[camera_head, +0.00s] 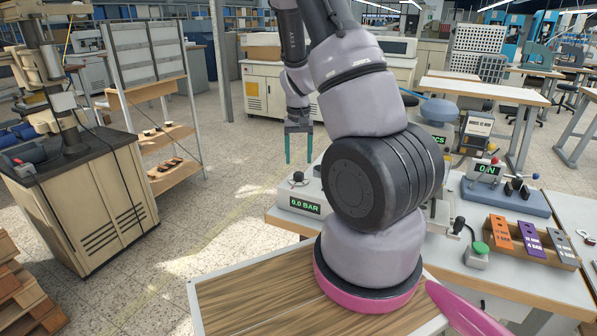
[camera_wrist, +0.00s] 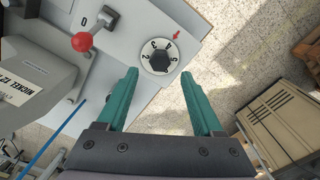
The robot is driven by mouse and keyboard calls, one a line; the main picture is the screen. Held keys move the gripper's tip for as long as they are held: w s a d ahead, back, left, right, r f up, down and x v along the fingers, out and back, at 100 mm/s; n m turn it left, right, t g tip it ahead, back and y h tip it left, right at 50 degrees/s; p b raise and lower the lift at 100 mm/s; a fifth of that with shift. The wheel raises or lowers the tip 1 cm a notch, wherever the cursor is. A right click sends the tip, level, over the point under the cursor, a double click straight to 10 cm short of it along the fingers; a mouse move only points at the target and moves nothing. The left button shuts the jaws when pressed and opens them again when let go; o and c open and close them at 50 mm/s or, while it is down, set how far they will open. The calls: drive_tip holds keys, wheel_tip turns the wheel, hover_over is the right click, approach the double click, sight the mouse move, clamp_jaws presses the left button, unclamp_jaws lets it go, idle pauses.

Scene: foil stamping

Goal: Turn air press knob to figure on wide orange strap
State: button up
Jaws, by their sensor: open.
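The air press box with a green 0.0 BAR display (camera_head: 304,206) stands at the table's left corner, with a small dark knob (camera_head: 298,177) on top. In the wrist view the knob's round white numbered dial (camera_wrist: 159,57) lies just beyond the fingertips, roughly centred between them. A red mark (camera_wrist: 176,36) sits beside its rim. My gripper (camera_head: 299,161) has teal fingers, spread and empty, above the box; it also shows in the wrist view (camera_wrist: 158,76). An orange strap (camera_head: 501,236) with small, hard-to-read figures lies in a wooden holder at the right.
A purple strap (camera_head: 530,240) and a grey strap (camera_head: 562,247) lie beside the orange one. A red-ball lever (camera_wrist: 83,42) stands left of the dial in the wrist view. A green button box (camera_head: 477,254) stands on the table. My arm hides part of the press.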

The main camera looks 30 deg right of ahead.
sight(299, 173)
wheel_tip(299, 173, down, 6)
drive_tip(key=shift+r, duration=0.2)
clamp_jaws()
